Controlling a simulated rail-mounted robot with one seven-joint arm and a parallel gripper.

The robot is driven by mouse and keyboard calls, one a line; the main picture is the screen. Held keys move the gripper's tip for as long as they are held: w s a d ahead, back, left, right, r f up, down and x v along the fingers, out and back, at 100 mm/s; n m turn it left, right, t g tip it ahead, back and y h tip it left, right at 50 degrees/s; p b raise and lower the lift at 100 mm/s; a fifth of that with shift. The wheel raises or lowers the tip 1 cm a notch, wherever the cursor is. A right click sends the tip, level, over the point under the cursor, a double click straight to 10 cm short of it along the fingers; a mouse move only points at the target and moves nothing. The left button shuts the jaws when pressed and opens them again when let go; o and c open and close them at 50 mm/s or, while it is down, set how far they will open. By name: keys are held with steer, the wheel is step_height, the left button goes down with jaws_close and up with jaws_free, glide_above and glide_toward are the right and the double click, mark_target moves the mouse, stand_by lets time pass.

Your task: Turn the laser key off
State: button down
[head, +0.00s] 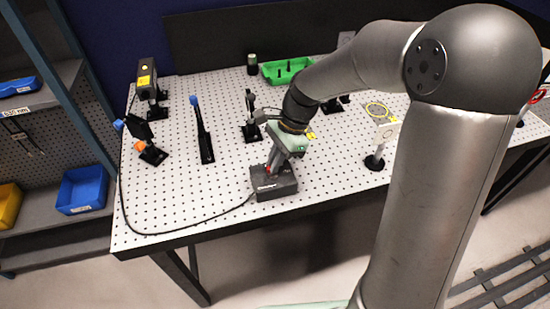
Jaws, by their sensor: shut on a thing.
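A dark grey control box (278,190) with a white label on its front sits near the front edge of the perforated table. A black cable runs from its left side. My gripper (271,170) points down onto the top of this box, with its fingertips at the top face. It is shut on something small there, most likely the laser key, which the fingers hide. A bit of red shows beside the fingertips. I cannot tell which way the key is turned.
The white perforated table (180,215) holds a laser-like unit (147,78), several black optic mounts (205,140) and a green tray (286,70). Shelves with a blue bin (83,190) stand left. The table's front left is clear except for the cable (170,228).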

steer(key=n+g+h+p, duration=0.1)
steer(key=n, duration=0.3)
steer(key=shift+w+a+r+n, duration=0.1)
steer(key=shift+n, duration=0.2)
steer(key=n+g+h+p, duration=0.1)
steer(key=n, duration=0.2)
steer(key=shift+a+n, duration=0.1)
steer(key=shift+n, duration=0.3)
steer(key=n+h, duration=0.1)
steer(key=n, duration=0.2)
steer(key=shift+w+h, duration=0.1)
steer(key=shift+h, duration=0.3)
steer(key=shift+a+n+h, duration=0.15)
steer(key=shift+n+h, duration=0.55)
steer(key=shift+n, duration=1.3)
steer(key=c, duration=1.5)
jaws_free()
steer(key=shift+c, duration=0.2)
